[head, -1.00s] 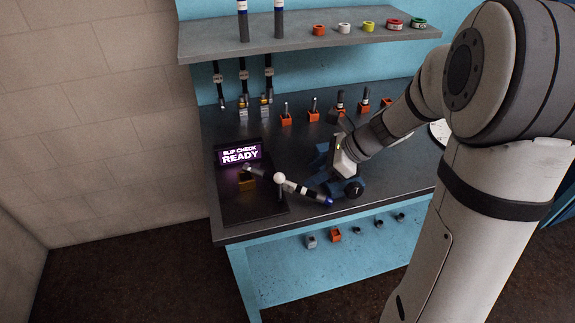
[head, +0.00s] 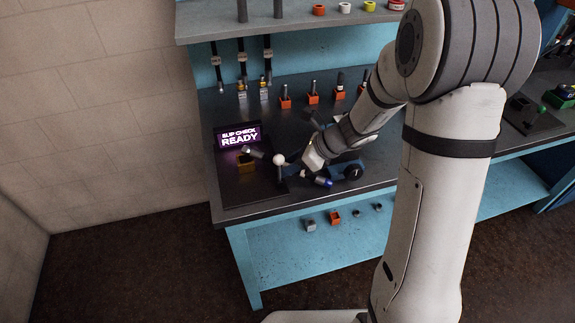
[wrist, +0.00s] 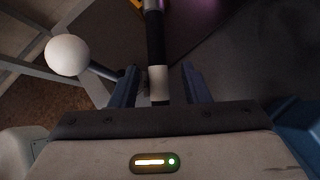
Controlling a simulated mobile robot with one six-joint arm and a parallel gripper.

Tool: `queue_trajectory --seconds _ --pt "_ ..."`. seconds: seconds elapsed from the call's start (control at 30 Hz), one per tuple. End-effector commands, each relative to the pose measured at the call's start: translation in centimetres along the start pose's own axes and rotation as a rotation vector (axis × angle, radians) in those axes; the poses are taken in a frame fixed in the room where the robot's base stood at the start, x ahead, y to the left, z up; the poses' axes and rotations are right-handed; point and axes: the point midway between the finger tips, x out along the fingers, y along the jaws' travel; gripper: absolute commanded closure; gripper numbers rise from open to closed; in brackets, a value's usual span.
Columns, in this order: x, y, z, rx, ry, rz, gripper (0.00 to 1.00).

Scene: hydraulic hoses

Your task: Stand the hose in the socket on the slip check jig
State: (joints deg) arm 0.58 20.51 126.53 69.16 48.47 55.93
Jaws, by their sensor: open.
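The slip check jig has a dark base (head: 242,196), a lit "SLIP CHECK READY" sign (head: 239,136), a brass-coloured socket (head: 246,164) and a lever with a white ball knob (head: 279,160). The knob also shows at upper left in the wrist view (wrist: 68,55). The hose, with a blue end (head: 324,182) and a grey end near the socket, slants behind the lever; it is not upright. My gripper (head: 296,169) is open around it. In the wrist view, the black hose with white bands (wrist: 155,45) runs between the spread fingers. The fingers partly hide the hose's middle.
A blue stand (head: 350,170) is close right of my gripper. Small orange blocks (head: 313,99) with upright fittings line the back of the bench. Several hoses hang at back left below a grey shelf (head: 290,24).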

Motion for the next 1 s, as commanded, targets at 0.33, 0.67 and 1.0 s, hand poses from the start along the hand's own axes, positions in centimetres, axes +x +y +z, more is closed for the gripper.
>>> queue_trajectory --seconds 0.33,0.67,1.0 --pt "-0.01 0.04 0.02 -0.001 0.0 0.001 0.82" --pt "0.01 0.06 0.03 -0.002 0.0 0.002 1.0" --pt "-0.03 0.07 0.13 -0.003 0.0 0.002 1.0"
